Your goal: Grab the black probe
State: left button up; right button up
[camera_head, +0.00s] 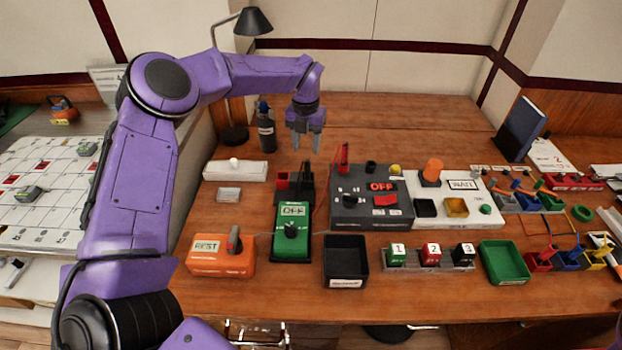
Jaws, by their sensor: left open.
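A black probe (306,174) appears to stand upright in a small dark holder (291,196), left of the grey meter box; its outline is hard to separate from the holder. A red probe (343,157) stands at the back edge of the grey box (371,211), which shows OFF in red. My left gripper (305,145) hangs above and behind the dark holder, fingers pointing down. It is open, with nothing visible between the fingers, and looks apart from the black probe. My right gripper is out of the picture.
A green OFF box (291,231) stands in front of the holder, with an orange REST box (220,256) to its left. A black tray (345,262) and a green tray (504,262) sit near the front edge. A dark bottle (266,133) stands left of my gripper.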

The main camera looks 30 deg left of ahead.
aim_at(308, 168)
pick_arm(q)
jog(key=f+p, duration=0.2)
jog(key=f, duration=0.7)
jog(key=shift+d+p, duration=0.2)
jog(key=shift+p, duration=0.2)
jog(key=shift+f, duration=0.25)
grip_shut()
